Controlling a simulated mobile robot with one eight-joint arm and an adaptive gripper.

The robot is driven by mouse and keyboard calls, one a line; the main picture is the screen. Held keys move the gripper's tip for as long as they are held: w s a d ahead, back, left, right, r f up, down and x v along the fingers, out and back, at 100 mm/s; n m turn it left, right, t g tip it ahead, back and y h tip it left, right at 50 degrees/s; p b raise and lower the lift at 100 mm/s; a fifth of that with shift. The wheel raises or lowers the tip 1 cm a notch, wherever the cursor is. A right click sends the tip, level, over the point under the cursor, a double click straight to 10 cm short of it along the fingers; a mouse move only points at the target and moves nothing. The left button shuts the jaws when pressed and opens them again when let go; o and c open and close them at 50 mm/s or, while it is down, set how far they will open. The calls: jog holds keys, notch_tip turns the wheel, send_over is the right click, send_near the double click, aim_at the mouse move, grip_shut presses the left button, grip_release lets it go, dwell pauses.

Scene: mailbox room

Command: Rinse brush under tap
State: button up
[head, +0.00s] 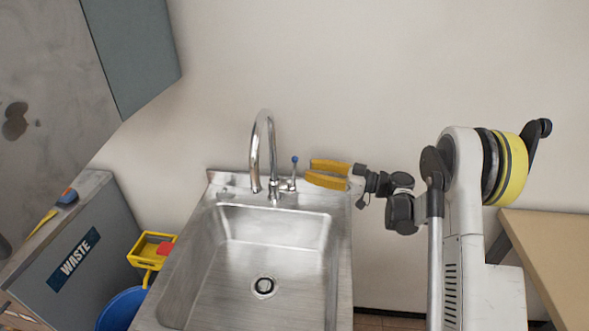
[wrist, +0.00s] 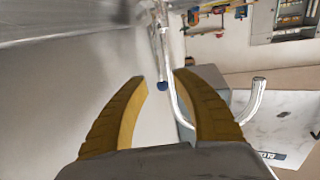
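My gripper (head: 308,173) is open, with its two yellow fingers pointing left at the tap's lever. In the wrist view the gripper (wrist: 160,78) has a clear gap between its fingertips and holds nothing. The lever's blue tip (wrist: 162,86) appears in that gap; I cannot tell if a finger touches it. The chrome tap (head: 262,150) arches over the back of the steel sink (head: 340,290). I see no water under its spout. I cannot clearly identify a brush. A thin yellow item (head: 41,222) lies on the waste cabinet, too small to name surely.
The waste cabinet (head: 95,275) stands left, with a blue and orange item (head: 68,196) on top. A yellow basket (head: 146,260) and blue bucket (head: 121,309) sit between cabinet and sink. A table (head: 550,250) is at right. The sink basin is empty.

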aim_at(295, 185)
jog(key=b+x, duration=0.1)
jog(key=x, duration=0.4)
jog(key=shift+w+a, duration=0.15)
jog(key=shift+a, duration=0.1)
